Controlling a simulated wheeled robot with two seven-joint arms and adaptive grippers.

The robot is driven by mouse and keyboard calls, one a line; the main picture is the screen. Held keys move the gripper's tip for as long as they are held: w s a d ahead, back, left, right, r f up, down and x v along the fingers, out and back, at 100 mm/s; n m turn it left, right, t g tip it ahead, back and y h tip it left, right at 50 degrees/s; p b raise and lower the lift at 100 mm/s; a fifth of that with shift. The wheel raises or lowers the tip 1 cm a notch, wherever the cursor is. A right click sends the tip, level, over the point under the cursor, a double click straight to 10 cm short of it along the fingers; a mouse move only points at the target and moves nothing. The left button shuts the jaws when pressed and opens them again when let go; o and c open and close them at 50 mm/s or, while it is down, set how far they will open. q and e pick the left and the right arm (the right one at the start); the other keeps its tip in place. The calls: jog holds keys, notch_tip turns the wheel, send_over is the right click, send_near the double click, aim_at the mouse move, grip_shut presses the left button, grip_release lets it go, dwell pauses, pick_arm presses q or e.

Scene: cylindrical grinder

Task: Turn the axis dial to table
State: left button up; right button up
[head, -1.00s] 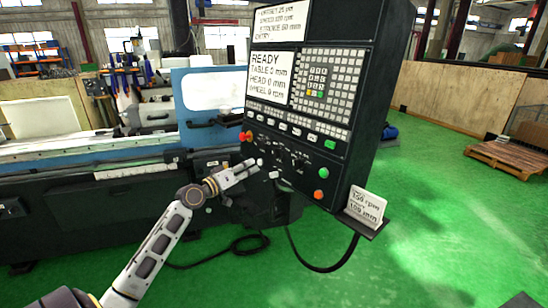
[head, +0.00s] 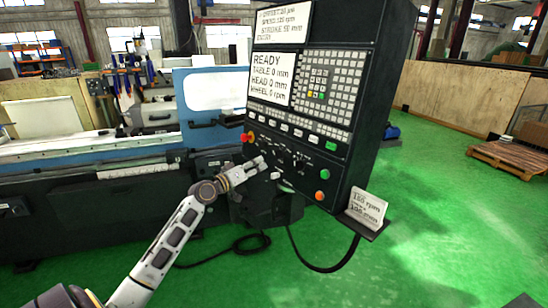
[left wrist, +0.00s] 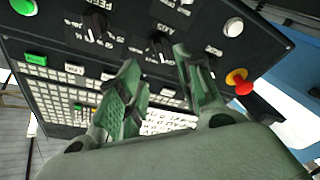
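The control panel (head: 300,130) faces me, with black dials on its lower part. One dial (left wrist: 160,46) lies between the finger ends of my left gripper (left wrist: 156,58) in the left wrist view. In the head view my left gripper (head: 260,165) is close to the lower left of the panel. My right gripper is not in view.
A red emergency button (head: 247,138) is near the panel's left edge. A green button (head: 330,173) and an orange button (head: 319,196) are at the lower right. A small card (head: 367,206) stands on a shelf below.

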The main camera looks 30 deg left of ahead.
aim_at(275, 156)
pick_arm(q)
jog(key=shift+w+d+p, duration=0.15)
jog(key=shift+w+p, duration=0.05)
jog(key=shift+w, duration=0.75)
jog(key=shift+w+d+p, duration=0.15)
jog(key=shift+w+d, duration=0.05)
jog(key=shift+w, duration=0.75)
jog(key=shift+w+d+p, duration=0.15)
jog(key=shift+w+p, duration=0.05)
jog(key=shift+w, duration=0.75)
jog(key=shift+w+d+p, duration=0.2)
jog(key=shift+w, duration=0.9)
jog(key=shift+w+d+p, duration=0.2)
jog(key=shift+w, duration=0.9)
grip_shut()
